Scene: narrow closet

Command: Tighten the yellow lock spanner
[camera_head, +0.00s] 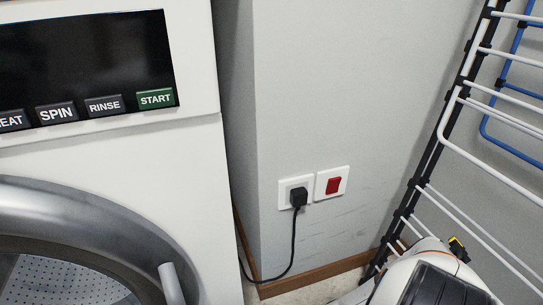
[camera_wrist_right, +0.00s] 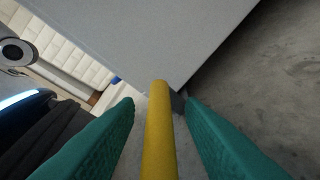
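In the right wrist view, a yellow bar (camera_wrist_right: 159,135), which looks like the lock spanner, runs from the bottom edge up to the middle. My right gripper (camera_wrist_right: 160,102) has its two green fingers apart, one on each side of the bar. A gap shows between the bar and each finger. A small dark grey piece sits by the bar's far end, partly hidden. In the head view, a small yellow and black thing (camera_head: 458,249) shows at lower right behind a white and black body; I cannot tell whether it is the spanner. My left gripper is not in view.
A washing machine (camera_head: 207,190) fills the left of the head view. A black plug (camera_head: 298,196) with its cord and a red switch (camera_head: 334,185) are on the wall. A drying rack (camera_head: 438,135) stands at right. A large grey panel (camera_wrist_right: 165,35) lies beyond the bar.

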